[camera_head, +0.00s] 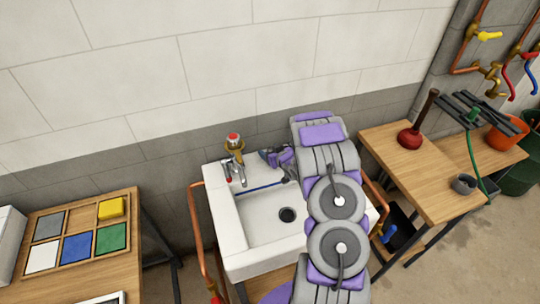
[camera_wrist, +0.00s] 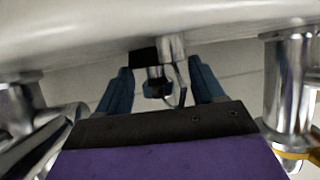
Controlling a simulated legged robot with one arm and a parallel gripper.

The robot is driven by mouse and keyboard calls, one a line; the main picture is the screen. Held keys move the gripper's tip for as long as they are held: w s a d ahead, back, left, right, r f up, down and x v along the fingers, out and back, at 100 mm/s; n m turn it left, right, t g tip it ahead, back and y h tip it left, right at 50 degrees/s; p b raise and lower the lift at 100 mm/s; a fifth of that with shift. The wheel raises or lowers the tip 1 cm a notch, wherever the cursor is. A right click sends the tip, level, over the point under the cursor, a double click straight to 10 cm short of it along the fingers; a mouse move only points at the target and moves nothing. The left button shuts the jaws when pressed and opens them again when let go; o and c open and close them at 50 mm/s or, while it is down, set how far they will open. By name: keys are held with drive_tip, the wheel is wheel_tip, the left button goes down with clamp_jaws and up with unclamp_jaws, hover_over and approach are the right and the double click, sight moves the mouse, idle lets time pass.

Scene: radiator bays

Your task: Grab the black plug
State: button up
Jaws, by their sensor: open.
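A small black piece (camera_wrist: 156,86), which looks like the black plug, shows in the wrist view between my fingers, beside a chrome stem. I cannot tell whether the fingers touch it. My gripper (camera_wrist: 161,80) is open, with one dark blue finger on each side of it. The plug is not clear there. A round black spot (camera_head: 288,215) lies in the basin; I cannot tell if it is a drain or a plug.
Chrome pipework (camera_wrist: 290,85) flanks my gripper, and a pale rounded surface (camera_wrist: 150,25) lies close above it in the wrist view. A wooden table (camera_head: 425,165) with a plunger (camera_head: 411,137) stands right. A table with coloured tiles (camera_head: 77,247) stands left.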

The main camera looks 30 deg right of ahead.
drive_tip(key=shift+d+f, duration=0.1)
drive_tip(key=shift+d, duration=0.25)
drive_tip(key=c, duration=0.3)
drive_tip(key=shift+a, duration=0.3)
drive_tip(key=c, duration=0.6)
drive_tip(key=shift+c, duration=0.3)
